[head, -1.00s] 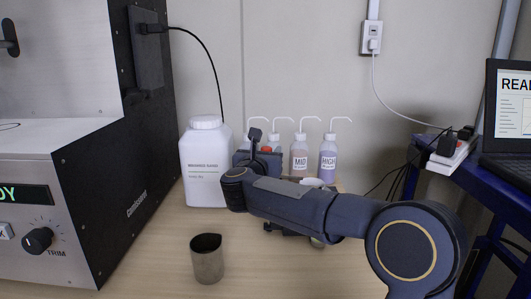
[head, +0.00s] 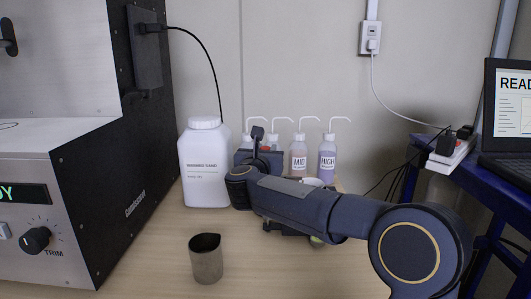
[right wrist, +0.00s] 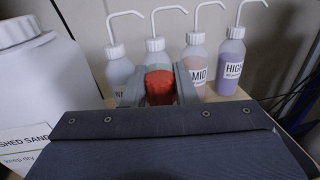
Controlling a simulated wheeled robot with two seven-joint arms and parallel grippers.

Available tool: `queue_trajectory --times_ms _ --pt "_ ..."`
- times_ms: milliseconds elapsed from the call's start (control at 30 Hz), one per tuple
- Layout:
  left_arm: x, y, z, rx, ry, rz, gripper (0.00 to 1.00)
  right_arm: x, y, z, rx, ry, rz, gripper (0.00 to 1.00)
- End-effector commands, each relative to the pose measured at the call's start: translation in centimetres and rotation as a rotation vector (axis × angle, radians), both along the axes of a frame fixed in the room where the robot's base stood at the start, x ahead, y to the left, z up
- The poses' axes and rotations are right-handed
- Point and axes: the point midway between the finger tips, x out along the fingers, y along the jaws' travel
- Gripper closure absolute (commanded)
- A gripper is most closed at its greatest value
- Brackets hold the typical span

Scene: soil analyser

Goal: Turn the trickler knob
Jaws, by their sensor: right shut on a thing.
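A red ridged knob (right wrist: 160,87), which looks like the trickler knob, sits between the two grey fingers of my right gripper (right wrist: 158,82) in the right wrist view. The fingers are shut on it from both sides. In the head view my right gripper (head: 262,153) reaches in from the right, in front of the wash bottles. My wrist and forearm hide most of the trickler there; only dark parts of something show below the forearm. My left gripper is not in view.
A white sand bottle (head: 206,165) stands just left of my right gripper. Behind are several wash bottles, including the MID (head: 298,160) and HIGH (head: 327,158) ones. A metal cup (head: 206,259) stands on the bench in front. The analyser (head: 105,160) fills the left side.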

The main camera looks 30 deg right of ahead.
Motion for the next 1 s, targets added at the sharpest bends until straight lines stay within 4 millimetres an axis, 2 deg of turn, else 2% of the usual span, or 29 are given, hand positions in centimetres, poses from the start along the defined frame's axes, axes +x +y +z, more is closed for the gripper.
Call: queue_trajectory --times_ms 267,500,700,1000 --pt "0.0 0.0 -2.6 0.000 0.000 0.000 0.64 -0.2 -0.2 -0.4 0.000 -0.003 0.167 0.98" --pt "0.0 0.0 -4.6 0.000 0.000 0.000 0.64 -0.2 -0.3 -0.4 -0.001 -0.002 0.387 0.98" --pt "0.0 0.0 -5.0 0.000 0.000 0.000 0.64 -0.1 -0.1 -0.2 0.000 0.000 0.505 0.98" --pt "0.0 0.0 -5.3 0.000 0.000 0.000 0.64 0.0 -0.1 -0.2 -0.001 0.002 0.585 0.98"
